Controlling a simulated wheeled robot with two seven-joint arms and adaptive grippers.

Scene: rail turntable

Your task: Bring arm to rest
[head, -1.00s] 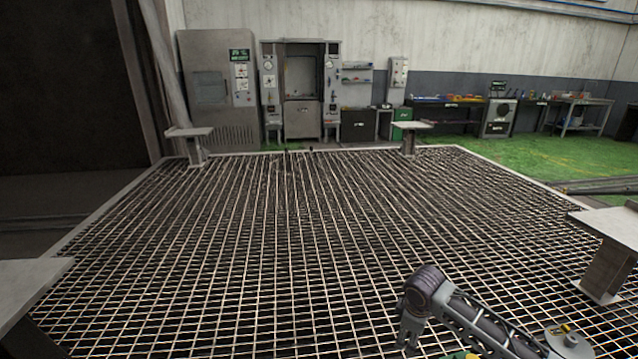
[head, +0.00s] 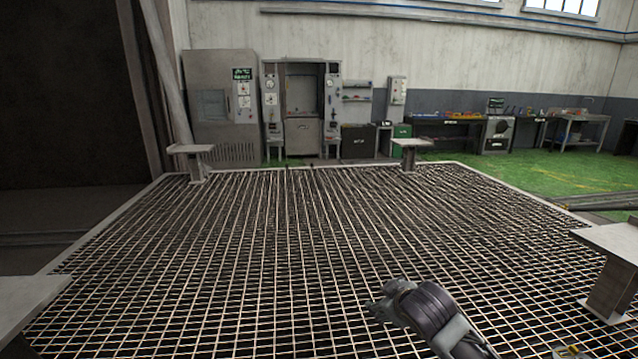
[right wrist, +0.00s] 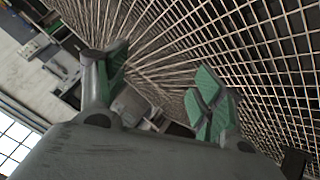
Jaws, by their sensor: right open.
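My right arm (head: 440,318) enters the head view from the bottom right, over the grated floor (head: 240,265). Its hand end points left and is small there, so the fingers are hard to make out. In the right wrist view my right gripper (right wrist: 162,92) has two green-padded fingers spread well apart. Nothing is between them, only grating and distant equipment behind. My left arm and gripper are not in view.
Grey flat-topped stands rise at the near left (head: 30,300), near right (head: 612,275), far left (head: 195,162) and far right (head: 409,155). Cabinets (head: 222,105) and workbenches (head: 440,128) line the back wall. The middle of the grating is clear.

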